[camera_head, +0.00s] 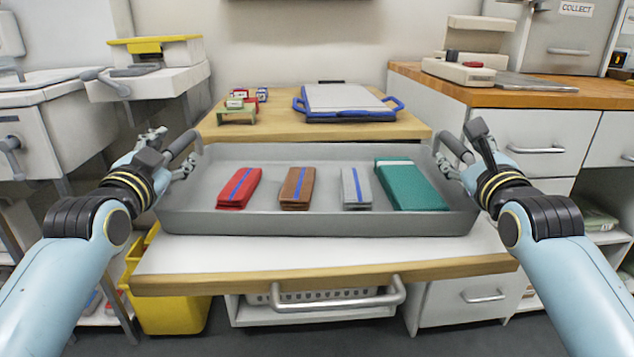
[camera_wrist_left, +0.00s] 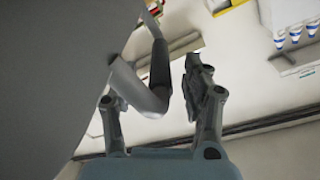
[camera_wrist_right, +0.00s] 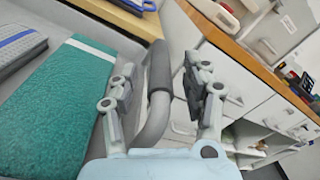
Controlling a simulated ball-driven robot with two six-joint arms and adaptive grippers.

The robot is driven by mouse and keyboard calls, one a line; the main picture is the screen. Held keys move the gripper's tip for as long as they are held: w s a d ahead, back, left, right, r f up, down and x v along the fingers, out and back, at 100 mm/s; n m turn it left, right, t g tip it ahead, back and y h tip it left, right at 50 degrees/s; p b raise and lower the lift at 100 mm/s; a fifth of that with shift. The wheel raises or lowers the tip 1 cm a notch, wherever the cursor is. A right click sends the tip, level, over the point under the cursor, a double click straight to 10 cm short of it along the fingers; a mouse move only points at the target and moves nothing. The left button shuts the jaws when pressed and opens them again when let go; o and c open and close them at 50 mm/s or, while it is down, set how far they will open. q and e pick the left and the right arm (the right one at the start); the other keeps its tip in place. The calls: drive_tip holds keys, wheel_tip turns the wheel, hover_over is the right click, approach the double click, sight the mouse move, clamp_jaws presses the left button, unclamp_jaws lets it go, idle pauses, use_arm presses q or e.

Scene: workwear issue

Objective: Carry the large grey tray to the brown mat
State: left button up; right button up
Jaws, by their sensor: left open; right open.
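The large grey tray (camera_head: 320,222) stands on a white-topped table in the head view. It holds a red bundle (camera_head: 239,188), a brown bundle (camera_head: 297,188), a grey bundle (camera_head: 356,189) and a green folded piece (camera_head: 410,186). My left gripper (camera_head: 168,152) is open at the tray's left handle (camera_wrist_left: 159,62). My right gripper (camera_head: 464,152) is open at its right handle (camera_wrist_right: 158,75). In the right wrist view that handle passes between the spread fingers. Contact with the handles cannot be told. I cannot make out a distinct brown mat.
Behind the tray, a tan wooden surface (camera_head: 270,125) carries a blue-handled flat case (camera_head: 345,101) and a small green stand (camera_head: 237,115). A wood-topped counter (camera_head: 590,92) stands right. A yellow bin (camera_head: 172,310) is below left. The table's white front strip (camera_head: 330,254) is clear.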

use_arm(q)
drive_tip(key=shift+w, duration=0.6)
use_arm(e)
drive_tip(key=shift+w, duration=0.65)
use_arm(q)
clamp_jaws()
use_arm(e)
clamp_jaws()
use_arm(q)
drive_tip(key=shift+r, duration=0.1)
use_arm(e)
drive_tip(key=shift+r, duration=0.15)
